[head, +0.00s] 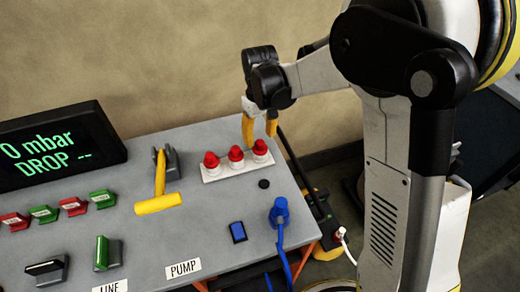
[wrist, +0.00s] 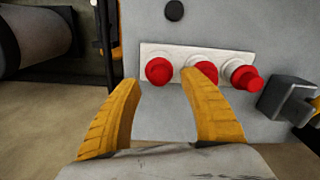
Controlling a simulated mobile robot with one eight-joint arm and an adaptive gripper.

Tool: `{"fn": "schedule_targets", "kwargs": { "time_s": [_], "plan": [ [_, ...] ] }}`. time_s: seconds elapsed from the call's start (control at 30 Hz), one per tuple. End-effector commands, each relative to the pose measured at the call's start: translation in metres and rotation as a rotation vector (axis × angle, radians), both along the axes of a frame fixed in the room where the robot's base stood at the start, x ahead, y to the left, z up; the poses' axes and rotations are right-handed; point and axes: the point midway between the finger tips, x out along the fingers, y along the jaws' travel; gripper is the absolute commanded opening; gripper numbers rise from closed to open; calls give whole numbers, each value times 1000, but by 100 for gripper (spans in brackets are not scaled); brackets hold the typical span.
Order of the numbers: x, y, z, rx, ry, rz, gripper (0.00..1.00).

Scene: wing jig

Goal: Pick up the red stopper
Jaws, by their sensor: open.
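Three red stoppers with white bases stand in a row on a white strip (head: 222,174) on the grey panel. In the head view they are the left one (head: 211,160), the middle one (head: 235,153) and the right one (head: 260,146). My gripper (head: 260,130) is open and empty, just behind the right stopper. In the wrist view my gripper (wrist: 162,80) has its yellow fingers apart. The leftmost stopper (wrist: 159,71) there appears in the gap between the fingertips, and the right finger partly covers the middle one (wrist: 206,76). Contact cannot be told.
A yellow T-handle (head: 158,204) stands left of the strip. A black disc (head: 264,184), a blue switch (head: 238,232) and a blue plug with cable (head: 280,212) are nearer the panel's right front. A display (head: 60,145) stands at the back left.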

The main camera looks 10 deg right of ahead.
Motion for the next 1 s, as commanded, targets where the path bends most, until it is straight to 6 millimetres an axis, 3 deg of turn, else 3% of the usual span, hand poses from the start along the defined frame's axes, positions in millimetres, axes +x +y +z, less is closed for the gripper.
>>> {"fn": "schedule_targets", "kwargs": {
  "time_s": [0.2,0.47,0.63,1.0],
  "plan": [
    [2,0,-37,0,0,0,51],
    [1,0,-40,0,0,0,51],
    [1,0,-40,0,0,0,1],
    [1,0,-40,0,-1,0,0]
  ]
}}
